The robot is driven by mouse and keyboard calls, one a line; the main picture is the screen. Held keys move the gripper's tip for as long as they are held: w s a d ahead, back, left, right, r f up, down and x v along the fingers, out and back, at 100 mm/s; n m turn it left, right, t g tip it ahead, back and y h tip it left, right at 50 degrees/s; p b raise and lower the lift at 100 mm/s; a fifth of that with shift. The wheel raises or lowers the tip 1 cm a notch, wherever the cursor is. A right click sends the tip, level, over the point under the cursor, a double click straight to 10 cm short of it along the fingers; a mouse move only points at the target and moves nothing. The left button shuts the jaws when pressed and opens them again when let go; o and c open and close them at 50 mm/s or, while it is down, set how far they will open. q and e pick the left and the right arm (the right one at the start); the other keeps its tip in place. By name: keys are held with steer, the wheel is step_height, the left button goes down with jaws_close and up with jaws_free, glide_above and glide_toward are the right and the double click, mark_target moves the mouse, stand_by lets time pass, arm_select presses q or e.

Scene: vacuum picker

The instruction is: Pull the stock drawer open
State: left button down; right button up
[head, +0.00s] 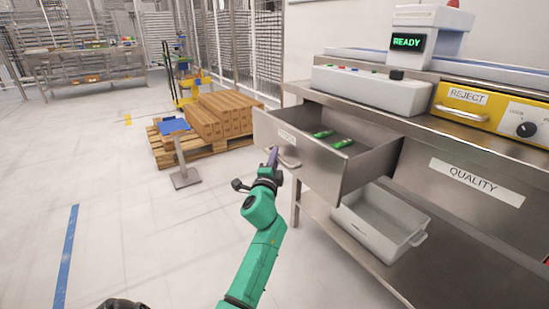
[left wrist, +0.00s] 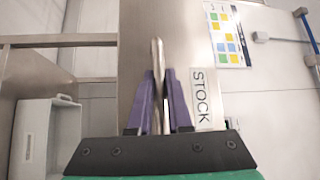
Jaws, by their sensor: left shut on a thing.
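The stock drawer (head: 333,163) stands pulled out from the metal bench, with its inside showing from above. Several green items (head: 342,143) lie on its floor. In the left wrist view its front (left wrist: 185,45) carries a label reading STOCK (left wrist: 203,98). My left gripper (head: 272,158) is at the drawer's front, shut on the bar handle (head: 290,160). In the left wrist view the purple fingers (left wrist: 160,100) stand on both sides of the handle (left wrist: 157,60). My right gripper cannot be made out in either view.
A drawer labelled QUALITY (head: 477,183) is shut at the right. A grey bin (head: 380,225) stands on the shelf below. Boxes on a pallet (head: 220,115) and a blue-topped stand (head: 175,127) are behind the drawer. The floor at left is clear.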

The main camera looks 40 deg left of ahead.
arm_select(q)
steer(key=shift+d+f, duration=0.1)
steer(key=c, duration=0.8)
jaws_free()
steer(key=shift+c, duration=0.2)
arm_select(e)
steer(key=shift+w, duration=0.2)
arm_select(q)
steer(key=v, duration=1.4)
steer(key=shift+s, duration=0.25)
arm_select(e)
steer(key=shift+s+r, duration=0.25)
steer(key=shift+s, duration=0.05)
arm_select(q)
steer(key=shift+d, duration=0.1)
